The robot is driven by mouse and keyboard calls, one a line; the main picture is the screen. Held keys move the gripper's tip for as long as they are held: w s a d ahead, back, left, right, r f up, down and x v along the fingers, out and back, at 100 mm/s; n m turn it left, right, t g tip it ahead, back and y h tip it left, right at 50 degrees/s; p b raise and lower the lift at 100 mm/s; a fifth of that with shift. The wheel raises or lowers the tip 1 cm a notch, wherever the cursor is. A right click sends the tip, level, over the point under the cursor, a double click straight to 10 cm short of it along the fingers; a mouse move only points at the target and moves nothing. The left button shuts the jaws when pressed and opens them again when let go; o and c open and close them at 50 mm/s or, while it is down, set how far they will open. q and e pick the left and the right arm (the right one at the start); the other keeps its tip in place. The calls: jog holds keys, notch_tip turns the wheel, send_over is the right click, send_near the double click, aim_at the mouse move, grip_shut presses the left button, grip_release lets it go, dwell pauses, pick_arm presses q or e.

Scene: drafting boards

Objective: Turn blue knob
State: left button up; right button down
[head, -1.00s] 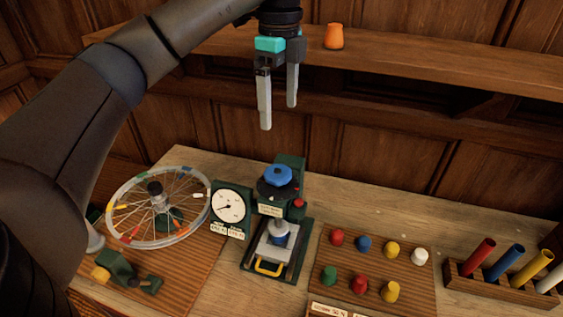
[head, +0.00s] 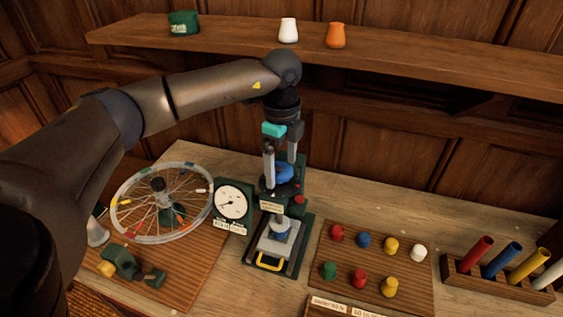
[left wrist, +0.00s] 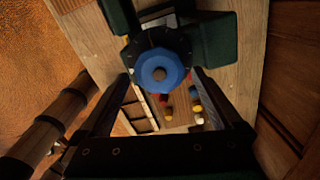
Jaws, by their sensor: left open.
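The blue knob (head: 284,173) sits on top of a dark green press (head: 299,228) in the middle of the bench. My left gripper (head: 281,172) points down at the knob, its open fingers on either side of it in the head view, hiding part of it. My right gripper is not in view.
A white dial gauge (head: 231,202) stands left of the press, beside a spoked wheel (head: 160,202). A board of coloured pegs (head: 372,262) and a rack of coloured tubes (head: 500,280) are on the right. A wooden shelf (head: 420,58) runs behind and above.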

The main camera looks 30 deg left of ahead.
pick_arm(q)
jog(key=shift+c, duration=0.2)
jog(key=c, duration=1.2)
